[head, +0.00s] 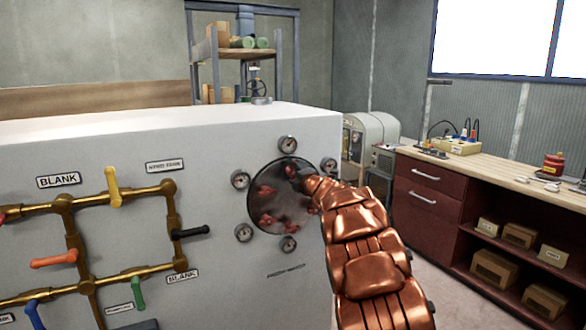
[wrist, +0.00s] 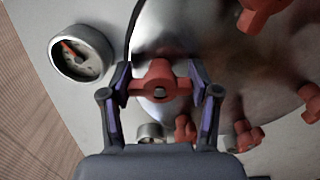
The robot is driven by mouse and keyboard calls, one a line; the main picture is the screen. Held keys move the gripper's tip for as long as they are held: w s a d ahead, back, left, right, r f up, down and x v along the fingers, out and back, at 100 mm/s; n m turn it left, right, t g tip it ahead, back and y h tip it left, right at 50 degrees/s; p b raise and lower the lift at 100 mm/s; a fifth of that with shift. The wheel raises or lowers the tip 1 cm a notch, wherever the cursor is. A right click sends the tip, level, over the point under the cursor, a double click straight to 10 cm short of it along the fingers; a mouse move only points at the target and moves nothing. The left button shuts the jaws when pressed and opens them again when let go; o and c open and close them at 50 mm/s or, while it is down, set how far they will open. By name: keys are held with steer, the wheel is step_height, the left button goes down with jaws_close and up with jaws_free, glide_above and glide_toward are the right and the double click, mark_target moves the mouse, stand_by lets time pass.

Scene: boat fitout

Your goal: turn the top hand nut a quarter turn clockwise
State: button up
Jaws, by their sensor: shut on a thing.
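A round dark metal cover (head: 284,205) with several red hand nuts sits in the front of the white cabinet. My gripper (head: 299,176) is at the upper right part of the cover and mostly hides the nut there. In the wrist view my gripper (wrist: 160,90) is shut on a red hand nut (wrist: 157,75), one finger on each side of it. The nut has a round hub with side lobes. Other red nuts (head: 268,192) show on the left and lower parts of the cover.
Gauges ring the cover, such as one above it (head: 288,143) and one at its left (head: 240,179). Brass pipes with coloured valve handles (head: 113,187) are on the cabinet's left. A wooden workbench (head: 480,177) stands at right, with bare floor before it.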

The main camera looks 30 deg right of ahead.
steer(key=shift+m+p, duration=0.5)
steer(key=shift+m, duration=0.4)
steer(key=shift+f, duration=0.1)
steer(key=o, duration=1.2)
steer(key=shift+c, duration=0.2)
steer(key=shift+s, duration=0.15)
steer(key=s+a, duration=0.1)
steer(key=s, duration=1)
steer(key=shift+s, duration=0.35)
steer(key=shift+m, duration=0.3)
